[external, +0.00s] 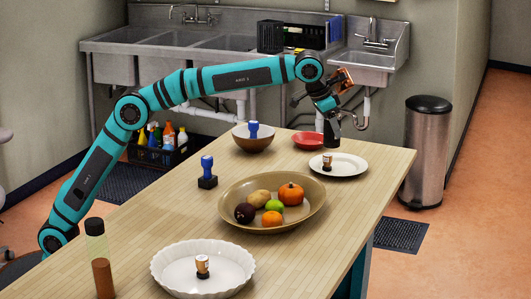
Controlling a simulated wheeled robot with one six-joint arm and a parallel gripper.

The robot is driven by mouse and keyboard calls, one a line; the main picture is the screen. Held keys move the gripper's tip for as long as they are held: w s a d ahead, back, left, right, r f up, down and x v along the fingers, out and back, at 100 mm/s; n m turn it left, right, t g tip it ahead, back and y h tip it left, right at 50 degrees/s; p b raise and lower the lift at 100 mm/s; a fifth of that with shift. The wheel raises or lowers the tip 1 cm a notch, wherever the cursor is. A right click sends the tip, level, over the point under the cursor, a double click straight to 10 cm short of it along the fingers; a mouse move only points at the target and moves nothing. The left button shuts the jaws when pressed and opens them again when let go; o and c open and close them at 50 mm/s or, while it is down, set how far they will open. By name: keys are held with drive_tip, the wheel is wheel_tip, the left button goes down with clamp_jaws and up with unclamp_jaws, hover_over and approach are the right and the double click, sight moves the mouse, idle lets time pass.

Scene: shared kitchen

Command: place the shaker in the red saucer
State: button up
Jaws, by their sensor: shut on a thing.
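A small brown-and-white shaker (327,163) is upright at the white plate (350,170), near the far right end of the table. My gripper (331,145) points down right above it, shut on its top. I cannot tell whether the shaker's base touches the plate. The red saucer (303,140) lies just left of and behind my gripper, and its right part is partly hidden by the gripper. A second, similar small shaker (202,267) stands in the white fluted dish (170,268) at the near end.
A large tan bowl (235,209) of fruit and vegetables stands mid-table. A brown-and-white bowl (245,145) holds a blue-handled stamp; another stamp (207,172) stands on the table. A tall bottle (103,278) is near left. The table's right side (345,215) is clear.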

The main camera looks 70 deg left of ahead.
drive_tip(key=w+a+n+y, duration=0.1)
drive_tip(key=w+a+n, duration=0.15)
drive_tip(key=a, duration=1.05)
drive_tip(key=w+a+n, duration=0.1)
drive_tip(key=w+a, duration=0.2)
drive_tip(key=a, duration=1.1)
drive_tip(key=shift+s+a+f, duration=0.1)
drive_tip(key=shift+s+f, duration=0.05)
drive_tip(key=shift+f, duration=4.8)
drive_tip(key=o, duration=1)
drive_tip(key=shift+f, duration=0.1)
drive_tip(key=shift+o, duration=0.2)
drive_tip(key=v, duration=1.2)
